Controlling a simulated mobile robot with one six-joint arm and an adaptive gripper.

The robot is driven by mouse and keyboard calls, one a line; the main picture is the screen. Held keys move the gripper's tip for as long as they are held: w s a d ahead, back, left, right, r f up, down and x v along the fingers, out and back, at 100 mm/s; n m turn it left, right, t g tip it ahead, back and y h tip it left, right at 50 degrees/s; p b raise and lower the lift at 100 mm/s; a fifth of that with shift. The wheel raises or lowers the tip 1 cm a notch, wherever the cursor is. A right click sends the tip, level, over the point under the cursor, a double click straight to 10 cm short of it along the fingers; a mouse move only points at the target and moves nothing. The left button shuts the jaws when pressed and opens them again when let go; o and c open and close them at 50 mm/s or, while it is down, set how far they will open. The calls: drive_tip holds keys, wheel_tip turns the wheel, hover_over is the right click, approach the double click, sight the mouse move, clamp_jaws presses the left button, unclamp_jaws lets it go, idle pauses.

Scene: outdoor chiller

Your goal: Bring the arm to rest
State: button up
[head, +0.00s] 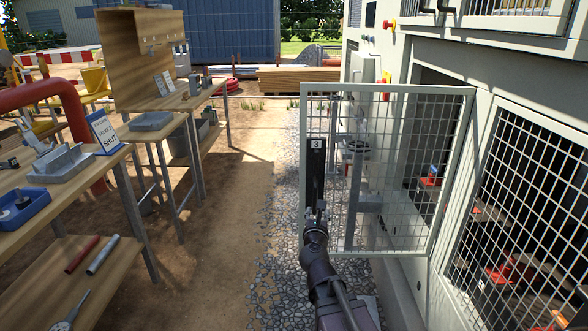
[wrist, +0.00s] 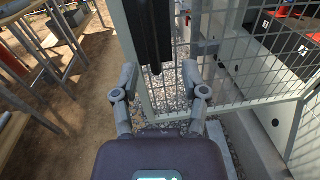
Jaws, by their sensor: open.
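My arm reaches forward in the head view, with my gripper (head: 316,208) just below a black upright strip (head: 316,175) on the free edge of an open mesh door (head: 385,88). A small white tag with a 3 (head: 316,144) is on that strip. In the wrist view my gripper (wrist: 160,75) has its two fingers spread with nothing held between them. The black strip (wrist: 152,30) stands beyond the fingertips, close to the left one. I cannot tell whether either finger touches the door.
The chiller cabinet (head: 484,120) stands at right, with a second mesh panel (head: 525,190). At left is a workbench (head: 100,170) with a blue tray (head: 22,208) and a "SHUT" sign (head: 103,132). A dirt and gravel path (head: 225,230) between them is free.

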drive_tip(key=s+d+f+m+g+h, duration=0.25)
drive_tip(key=d+f+m+g, duration=0.2)
drive_tip(key=m, duration=0.55)
drive_tip(key=s+d+f+m+g+h, duration=0.1)
drive_tip(key=s+d+f+m+g, duration=0.4)
drive_tip(key=m, duration=0.5)
drive_tip(key=s+a+f+m+g+y, duration=0.5)
drive_tip(key=s+f+m+g+y, duration=0.25)
drive_tip(key=s+m, duration=0.5)
wheel_tip(320, 180, up, 23)
drive_tip(key=p, duration=2.4)
drive_tip(key=shift+w+m+h, duration=0.2)
drive_tip(key=shift+m+h, duration=0.1)
drive_tip(key=shift+m, duration=0.05)
drive_tip(key=shift+a+f, duration=0.1)
